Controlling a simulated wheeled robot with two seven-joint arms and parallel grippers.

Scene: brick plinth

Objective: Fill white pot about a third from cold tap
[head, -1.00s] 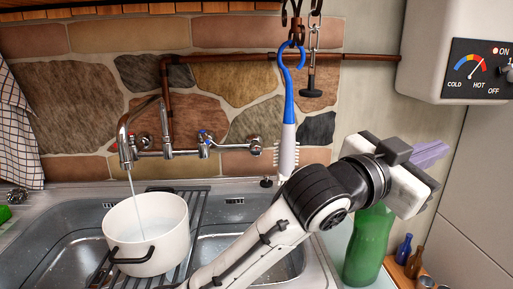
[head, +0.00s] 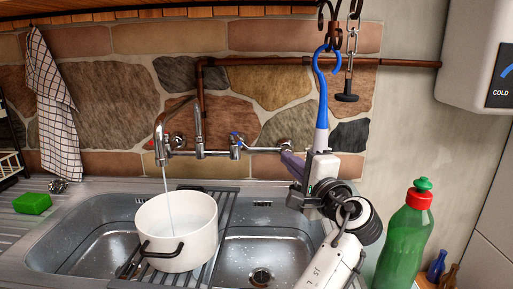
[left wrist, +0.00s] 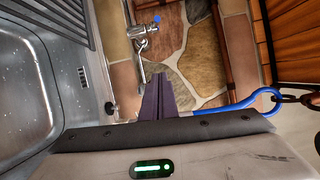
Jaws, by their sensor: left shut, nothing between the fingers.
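The white pot (head: 192,243) with dark handles stands upright on the black rack over the sink. A thin stream of water (head: 170,215) runs into it from the spout (head: 159,135); the water level inside is hard to judge. The blue-marked cold tap (head: 236,141) is on the wall pipe right of the spout, and it also shows in the left wrist view (left wrist: 155,20). My left gripper (head: 287,156) is shut and empty, its purple fingers pointing left near the right end of the pipe, apart from the cold tap. It also shows in the left wrist view (left wrist: 156,78). My right gripper is out of view.
A blue-handled brush (head: 321,95) hangs from a hook just behind my left gripper. A green bottle (head: 404,245) with a red cap stands at the right. A green sponge (head: 32,203) lies at the left. A checked towel (head: 55,110) hangs on the wall.

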